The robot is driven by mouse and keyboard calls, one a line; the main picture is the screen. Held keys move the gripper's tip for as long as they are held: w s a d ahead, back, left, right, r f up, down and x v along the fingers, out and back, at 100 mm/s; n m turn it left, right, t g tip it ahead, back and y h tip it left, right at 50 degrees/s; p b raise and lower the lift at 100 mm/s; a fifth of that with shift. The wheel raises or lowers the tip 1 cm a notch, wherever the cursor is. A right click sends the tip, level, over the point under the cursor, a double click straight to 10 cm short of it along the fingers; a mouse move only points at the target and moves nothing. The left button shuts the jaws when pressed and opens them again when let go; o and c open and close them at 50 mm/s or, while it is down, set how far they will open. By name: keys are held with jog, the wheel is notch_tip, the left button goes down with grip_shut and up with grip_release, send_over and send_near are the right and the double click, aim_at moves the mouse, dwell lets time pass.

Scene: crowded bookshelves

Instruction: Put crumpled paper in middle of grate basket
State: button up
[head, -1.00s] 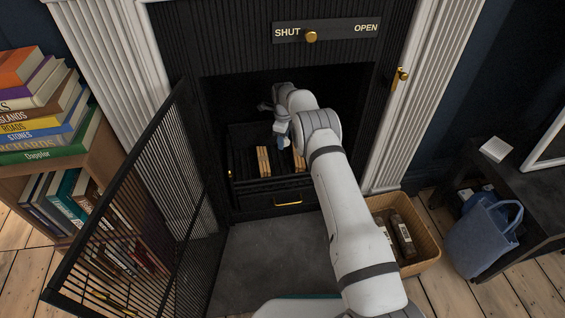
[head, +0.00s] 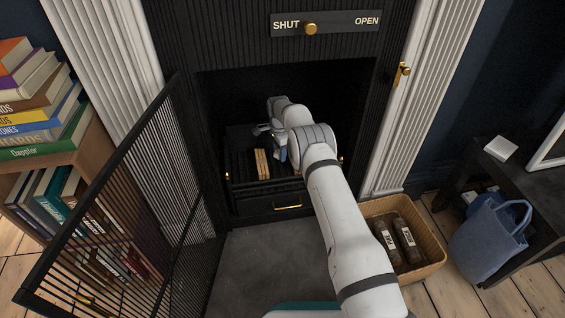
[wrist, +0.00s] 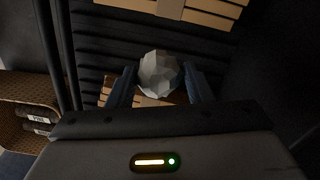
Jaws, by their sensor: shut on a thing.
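The crumpled paper (wrist: 160,73) is a pale faceted ball in the wrist view, between the two dark fingers of my gripper (wrist: 161,84). My gripper is shut on it. Beneath it are the dark bars of the grate basket (wrist: 92,50), with wooden slats (wrist: 205,10) at the top and more wood just behind the ball. I cannot tell whether the ball touches the wood or bars. In the head view the grate basket (head: 240,170) stands inside the fireplace with light wood sticks (head: 262,163) in it. My arm hides the ball there.
A mesh fire screen door (head: 130,210) stands open at the left of the fireplace. A wicker basket (head: 430,250) with dark packets stands at the right, beside a blue bag (head: 487,240). A bookshelf (head: 45,165) is at the left. The grey hearth (head: 265,260) is clear.

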aim_at(280, 165)
jog(key=shift+f+b, duration=0.9)
jog(key=shift+f, duration=1.3)
jog(key=shift+f, duration=0.2)
jog(key=o, duration=0.9)
jog(key=shift+o, duration=0.2)
notch_tip(280, 165, up, 12)
jog(key=p, duration=0.4)
jog(key=shift+r+p, duration=0.2)
jog(key=shift+p, duration=0.15)
